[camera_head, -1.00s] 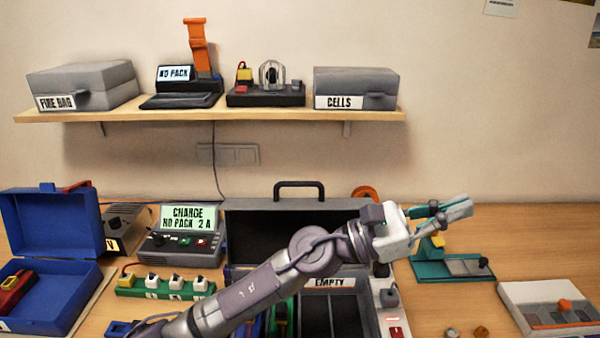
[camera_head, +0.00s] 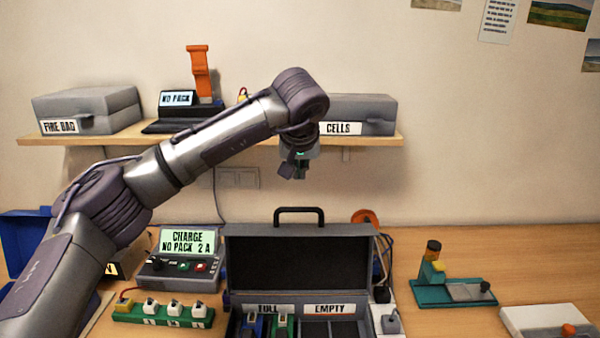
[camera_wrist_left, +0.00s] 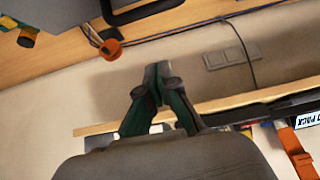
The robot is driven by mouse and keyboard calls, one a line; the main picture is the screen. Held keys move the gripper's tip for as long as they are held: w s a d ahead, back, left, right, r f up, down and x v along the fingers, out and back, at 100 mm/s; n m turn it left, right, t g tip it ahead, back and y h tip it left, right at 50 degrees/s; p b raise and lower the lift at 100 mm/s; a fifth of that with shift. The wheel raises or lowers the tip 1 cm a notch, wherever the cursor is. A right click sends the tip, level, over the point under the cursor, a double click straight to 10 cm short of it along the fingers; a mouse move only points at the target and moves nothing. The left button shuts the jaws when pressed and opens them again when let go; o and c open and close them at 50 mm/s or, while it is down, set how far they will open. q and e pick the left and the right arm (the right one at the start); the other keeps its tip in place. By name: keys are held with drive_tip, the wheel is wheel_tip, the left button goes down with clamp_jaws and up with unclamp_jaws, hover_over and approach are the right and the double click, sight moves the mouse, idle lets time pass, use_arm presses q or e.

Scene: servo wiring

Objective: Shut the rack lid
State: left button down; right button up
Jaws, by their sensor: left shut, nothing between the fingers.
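The rack is a grey case (camera_head: 292,297) on the bench with compartments labelled FULL and EMPTY. Its lid (camera_head: 350,262) stands open and upright at the back, with its dark inside facing me and a black handle (camera_head: 299,211) on top. Part of the lid and handle shows at the top of the left wrist view (camera_wrist_left: 150,10). My left gripper (camera_head: 299,176) hangs above the lid, pointing down, apart from it. In the left wrist view its fingers (camera_wrist_left: 157,72) are together with nothing between them. My right gripper is not in view.
A wall shelf (camera_head: 372,139) with boxes is behind my left arm. A charger (camera_head: 180,262) and green strip (camera_head: 160,313) stand left of the rack. An orange reel (camera_head: 364,217) and cables are at its right. A teal stand (camera_head: 455,290) is further right, with bare bench between.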

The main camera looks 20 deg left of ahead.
sight(299, 224)
use_arm(q)
drive_tip(key=p+x, duration=0.3)
drive_tip(key=x, duration=0.4)
drive_tip(key=s, duration=0.2)
drive_tip(key=s+d+f+p, duration=0.1)
drive_tip(key=shift+s+f, duration=0.15)
drive_tip(key=shift+s, duration=0.1)
drive_tip(key=shift+d+f, duration=0.1)
drive_tip(key=shift+w, duration=0.1)
